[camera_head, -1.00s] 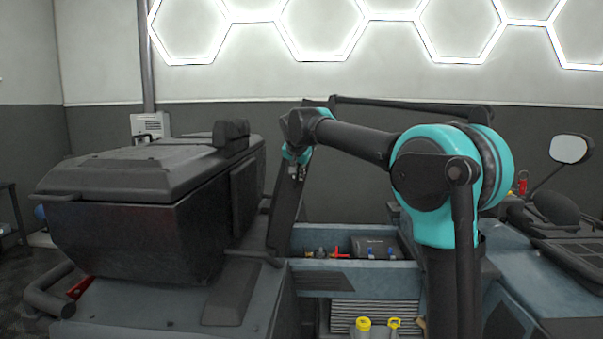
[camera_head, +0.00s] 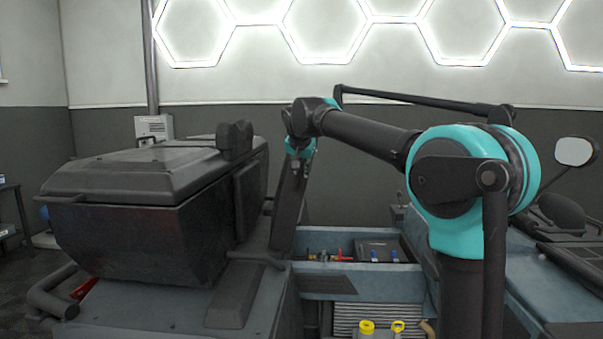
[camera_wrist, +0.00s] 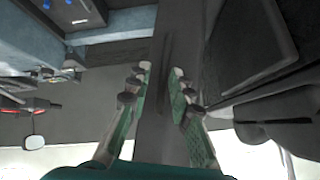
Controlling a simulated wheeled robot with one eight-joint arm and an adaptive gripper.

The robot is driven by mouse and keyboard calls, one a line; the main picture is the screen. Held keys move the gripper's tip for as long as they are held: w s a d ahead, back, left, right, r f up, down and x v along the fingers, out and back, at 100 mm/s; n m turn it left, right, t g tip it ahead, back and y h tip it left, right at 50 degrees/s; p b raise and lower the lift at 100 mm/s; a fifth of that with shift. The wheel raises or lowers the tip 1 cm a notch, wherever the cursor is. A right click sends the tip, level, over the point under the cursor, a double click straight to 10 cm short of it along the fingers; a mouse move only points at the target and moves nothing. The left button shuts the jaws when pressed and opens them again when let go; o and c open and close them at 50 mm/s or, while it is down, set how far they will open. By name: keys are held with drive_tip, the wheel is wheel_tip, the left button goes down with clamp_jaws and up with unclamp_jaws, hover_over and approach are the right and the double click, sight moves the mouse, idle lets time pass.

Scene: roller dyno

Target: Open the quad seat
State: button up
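The quad seat (camera_head: 288,212) is a dark, narrow-looking panel, raised and standing nearly upright above the blue-grey body behind the open bay. In the head view my gripper (camera_head: 299,161) is at its upper end, small and partly hidden by my wrist. In the wrist view my gripper (camera_wrist: 160,70) has its two green-padded fingers apart, with the dark seat panel (camera_wrist: 185,40) running up between and beyond them. The fingers straddle or lie close to the seat's edge; I cannot tell whether they touch it.
A large black cargo box (camera_head: 150,215) stands left of the seat. The open bay (camera_head: 345,262) below holds red and blue fittings and a black unit (camera_head: 378,249). A mirror (camera_head: 574,152) and bodywork are at the right. Yellow caps (camera_head: 367,327) show at the bottom.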

drive_tip(key=v, duration=0.8)
drive_tip(key=s+d+f+n+g, duration=0.1)
drive_tip(key=s+d+f, duration=0.2)
drive_tip(key=d+f, duration=0.45)
drive_tip(key=s+d+f+g+h, duration=0.1)
drive_tip(key=s+d+f, duration=0.35)
drive_tip(key=f, duration=0.65)
drive_tip(key=s+d+f+n+g, duration=0.1)
drive_tip(key=s+d+f, duration=0.2)
drive_tip(key=d+f, duration=0.5)
drive_tip(key=s+d+f, duration=0.3)
drive_tip(key=s+f, duration=0.8)
drive_tip(key=s+d+f+n+g, duration=0.1)
drive_tip(key=s+d+f, duration=0.3)
drive_tip(key=s+f, duration=0.7)
drive_tip(key=shift+s+f+n+g+y, duration=0.3)
drive_tip(key=shift+s+f, duration=0.05)
drive_tip(key=shift+s, duration=0.2)
